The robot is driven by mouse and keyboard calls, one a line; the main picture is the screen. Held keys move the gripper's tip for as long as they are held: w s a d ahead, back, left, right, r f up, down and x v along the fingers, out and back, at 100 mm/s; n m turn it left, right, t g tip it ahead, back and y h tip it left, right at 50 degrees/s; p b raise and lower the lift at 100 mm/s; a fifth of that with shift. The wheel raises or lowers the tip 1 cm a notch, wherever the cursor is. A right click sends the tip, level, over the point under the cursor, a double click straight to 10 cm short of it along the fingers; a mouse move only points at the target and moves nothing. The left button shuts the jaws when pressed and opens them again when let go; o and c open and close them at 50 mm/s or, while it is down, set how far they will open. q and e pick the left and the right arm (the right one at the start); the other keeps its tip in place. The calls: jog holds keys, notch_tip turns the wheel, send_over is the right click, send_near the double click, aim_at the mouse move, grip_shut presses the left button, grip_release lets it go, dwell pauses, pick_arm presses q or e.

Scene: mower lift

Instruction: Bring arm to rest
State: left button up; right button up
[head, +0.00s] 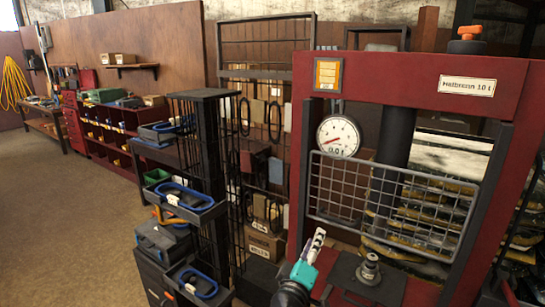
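My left gripper (315,246) shows at the bottom middle, with a teal band and pale grey fingers pointing up. It is in front of the lower left post of the red press frame (412,77). The fingers look narrow and close together from this angle, and I cannot tell whether they are open or shut. I see nothing clearly held in them. My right gripper does not show.
The press carries a round gauge (339,136), a wire guard (392,200) and a metal part (369,270) on its bed. A dark rack with trays (183,200) stands left of it. Open floor (60,230) lies at the far left.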

pick_arm(q)
jog(key=s+a+f+m+g+y+b, duration=0.1)
jog(key=s+a+f+m+g+y, duration=0.1)
jog(key=s+a+f, duration=0.5)
jog(key=s+a+f+m+g+y+b, duration=0.1)
jog(key=s+a+f+m+g+y, duration=0.2)
jog(key=s+a+f, duration=0.4)
jog(key=s+a+f+m+g+y+b, duration=0.1)
jog(key=s+a+f+m+g+y, duration=0.2)
jog(key=s+a, duration=0.7)
jog(key=a+f+g, duration=0.2)
jog(key=a+f, duration=0.2)
jog(key=a, duration=0.1)
jog(key=shift+a, duration=0.3)
